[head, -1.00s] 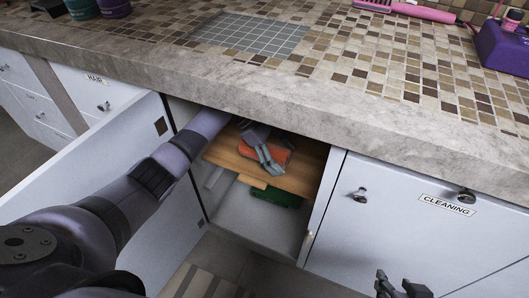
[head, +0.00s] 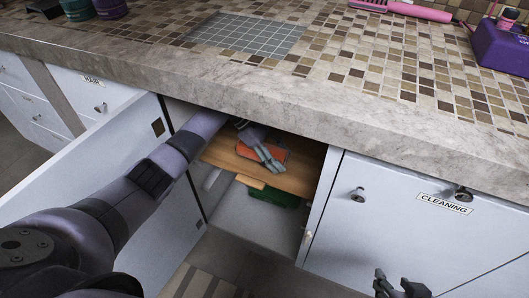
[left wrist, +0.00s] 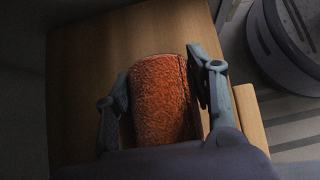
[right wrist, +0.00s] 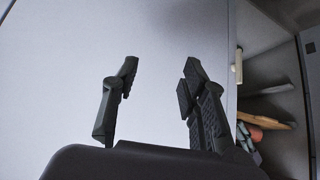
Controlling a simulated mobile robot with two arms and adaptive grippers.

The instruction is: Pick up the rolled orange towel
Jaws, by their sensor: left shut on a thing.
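The rolled orange towel (head: 278,154) lies on a wooden shelf (head: 303,182) inside the open cabinet under the counter. In the left wrist view the towel (left wrist: 163,105) stands out as a rough orange roll between two fingers. My left gripper (head: 267,158) reaches into the cabinet and is shut on the towel, one finger along each side (left wrist: 160,68). I cannot tell any gap between towel and shelf. My right gripper (head: 396,286) is outside the cabinet, low in front of the closed cleaning door. Its fingers (right wrist: 161,66) are apart with nothing between them.
The open cabinet door (head: 95,165) stands left of my left arm. The stone counter edge (head: 250,88) overhangs the shelf closely. A green item (head: 273,196) is below the shelf. The closed cleaning door (head: 400,225) is to the right.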

